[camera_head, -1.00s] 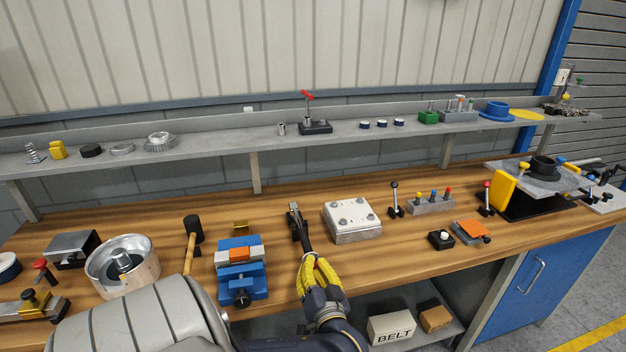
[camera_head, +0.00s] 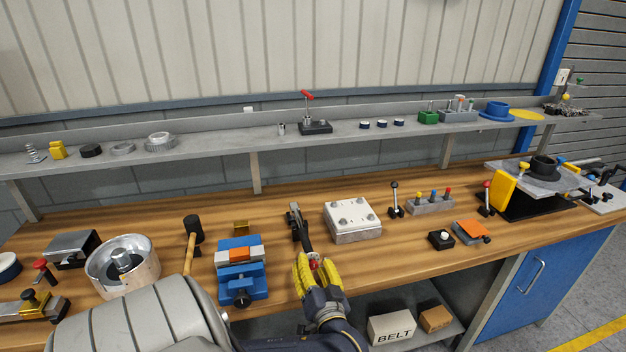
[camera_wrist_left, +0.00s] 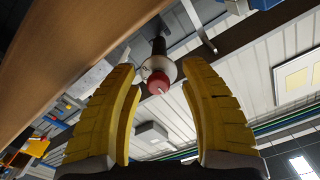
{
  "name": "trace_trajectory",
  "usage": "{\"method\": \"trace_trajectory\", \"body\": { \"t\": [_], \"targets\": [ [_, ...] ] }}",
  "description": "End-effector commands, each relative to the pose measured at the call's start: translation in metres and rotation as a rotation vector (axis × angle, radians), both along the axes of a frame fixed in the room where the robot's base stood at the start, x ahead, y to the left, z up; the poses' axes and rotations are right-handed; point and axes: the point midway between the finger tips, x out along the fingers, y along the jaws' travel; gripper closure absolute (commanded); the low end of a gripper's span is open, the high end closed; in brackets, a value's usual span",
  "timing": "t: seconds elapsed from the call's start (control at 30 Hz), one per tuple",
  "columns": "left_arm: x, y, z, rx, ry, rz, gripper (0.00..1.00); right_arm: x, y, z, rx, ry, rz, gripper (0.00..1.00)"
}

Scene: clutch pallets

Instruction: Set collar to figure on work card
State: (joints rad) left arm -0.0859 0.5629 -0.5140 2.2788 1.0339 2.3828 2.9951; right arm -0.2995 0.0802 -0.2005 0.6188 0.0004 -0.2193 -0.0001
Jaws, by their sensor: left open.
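A dark tool with a long handle (camera_head: 304,236) lies or stands at the front middle of the bench. In the left wrist view its red end (camera_wrist_left: 158,83) shows, with a pale round collar (camera_wrist_left: 160,68) behind it. My left gripper (camera_head: 314,262) is open, its yellow fingers on either side of the red end. The wrist view shows gaps between both fingers and the red end. Any marks on the collar are too small to read. I cannot make out a work card. My right gripper is not in view.
A blue vise (camera_head: 241,285) and a black mallet (camera_head: 194,230) stand to the left. A bolted pale block (camera_head: 352,221) stands close on the right, with small levers beyond. A shelf (camera_head: 220,144) with small parts runs behind. Some bench top is bare between them.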

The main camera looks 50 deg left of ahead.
Motion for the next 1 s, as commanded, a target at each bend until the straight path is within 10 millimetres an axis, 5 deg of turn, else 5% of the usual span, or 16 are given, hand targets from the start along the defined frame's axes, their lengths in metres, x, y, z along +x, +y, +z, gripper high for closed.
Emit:
{"method": "trace_trajectory", "body": {
  "t": [0.27, 0.7, 1.0],
  "targets": [
    [-0.011, -0.023, -0.002, -0.005, 0.001, -0.001, 0.56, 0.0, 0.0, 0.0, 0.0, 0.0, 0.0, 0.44],
    [-0.042, -0.086, -0.001, -0.004, 0.001, 0.0, 0.56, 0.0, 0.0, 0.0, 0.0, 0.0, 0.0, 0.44],
    [-0.052, -0.106, 0.0, -0.001, 0.001, 0.0, 0.56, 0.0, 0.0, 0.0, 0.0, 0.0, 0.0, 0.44]
  ]
}}
